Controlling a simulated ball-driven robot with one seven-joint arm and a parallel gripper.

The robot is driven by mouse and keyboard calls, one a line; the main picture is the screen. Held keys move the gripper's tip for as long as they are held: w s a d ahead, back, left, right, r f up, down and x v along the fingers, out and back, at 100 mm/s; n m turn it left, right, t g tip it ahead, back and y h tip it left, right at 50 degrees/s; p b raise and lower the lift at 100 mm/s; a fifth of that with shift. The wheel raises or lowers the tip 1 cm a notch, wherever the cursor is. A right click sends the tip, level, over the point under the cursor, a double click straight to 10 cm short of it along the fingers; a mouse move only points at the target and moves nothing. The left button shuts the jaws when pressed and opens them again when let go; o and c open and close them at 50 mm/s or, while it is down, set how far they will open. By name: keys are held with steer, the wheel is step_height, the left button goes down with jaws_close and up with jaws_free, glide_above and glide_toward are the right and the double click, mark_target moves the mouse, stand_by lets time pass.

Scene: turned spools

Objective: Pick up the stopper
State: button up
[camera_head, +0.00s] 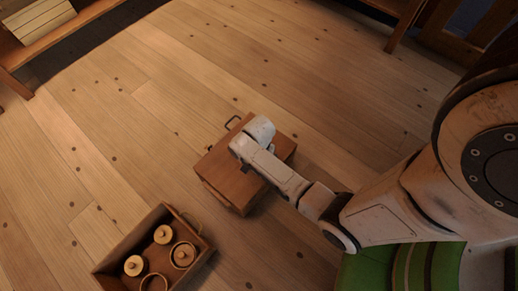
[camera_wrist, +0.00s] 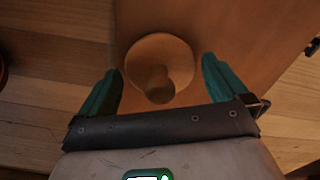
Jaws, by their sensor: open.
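That surface looks like the top of the brown box (camera_head: 221,172) in the head view, where my arm hides the stopper. My gripper (camera_wrist: 162,67) is open, with one teal finger to the left of the stopper and one to the right. The fingers look apart from it. How high they are above it I cannot tell.
An open wooden tray (camera_head: 128,243) at the lower left of the head view holds several round wooden pieces, some with knobs. The box has a dark handle (camera_head: 232,122) at its far side. The plank floor (camera_head: 200,70) beyond is clear. Wooden furniture stands at the far corners.

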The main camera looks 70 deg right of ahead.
steer(key=shift+f, duration=0.1)
steer(key=shift+c, duration=0.2)
steer(key=c, duration=0.9)
